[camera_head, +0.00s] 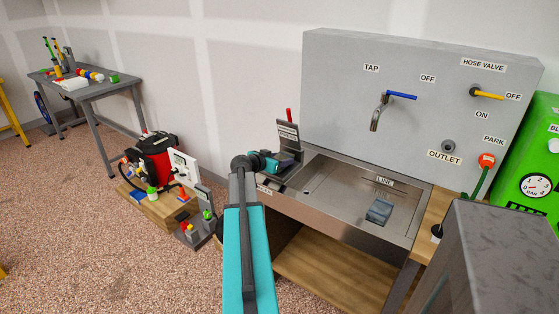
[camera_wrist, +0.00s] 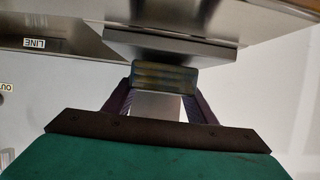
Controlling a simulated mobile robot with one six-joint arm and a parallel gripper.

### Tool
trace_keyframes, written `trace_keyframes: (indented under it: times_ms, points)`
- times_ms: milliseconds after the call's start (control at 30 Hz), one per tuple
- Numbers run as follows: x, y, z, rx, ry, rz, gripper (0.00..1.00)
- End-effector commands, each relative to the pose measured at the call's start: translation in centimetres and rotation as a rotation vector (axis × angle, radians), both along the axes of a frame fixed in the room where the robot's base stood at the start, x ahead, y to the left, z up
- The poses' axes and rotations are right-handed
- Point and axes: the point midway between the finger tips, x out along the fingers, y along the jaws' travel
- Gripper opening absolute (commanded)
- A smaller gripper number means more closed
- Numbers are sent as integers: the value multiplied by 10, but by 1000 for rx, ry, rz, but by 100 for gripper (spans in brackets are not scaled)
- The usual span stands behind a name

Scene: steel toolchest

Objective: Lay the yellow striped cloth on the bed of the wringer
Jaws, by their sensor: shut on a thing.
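My gripper (camera_head: 270,163) is at the left end of the steel sink, beside a dark grey device with a labelled upright plate and a red lever, which looks like the wringer (camera_head: 288,131). In the wrist view my gripper (camera_wrist: 163,88) is shut on a small folded cloth with dim yellowish stripes (camera_wrist: 163,76). The cloth is at a dark grey block (camera_wrist: 165,45), probably part of the wringer; I cannot tell whether they touch. In the head view my gripper hides the cloth and part of the wringer's bed.
The steel sink (camera_head: 340,217) holds a blue-grey block-like item (camera_head: 379,210) near a LINE label. A grey panel (camera_head: 415,60) with tap and hose valve rises behind. A low wooden stand (camera_head: 165,207) with tools is at the left. A green machine (camera_head: 530,180) is at the right.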

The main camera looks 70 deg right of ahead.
Motion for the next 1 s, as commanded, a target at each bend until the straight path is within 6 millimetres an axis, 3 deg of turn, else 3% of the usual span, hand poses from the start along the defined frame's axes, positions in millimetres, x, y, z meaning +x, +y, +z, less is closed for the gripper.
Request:
trace_keyframes:
  times_ms: [600, 633, 700, 1000]
  points:
    - [-3, -2, -8, -1, 1, -4, 25]
    - [-3, -2, -7, 0, 1, -4, 56]
    - [-3, -2, -7, 0, 1, -4, 68]
    - [-4, -2, -7, 0, 1, -5, 70]
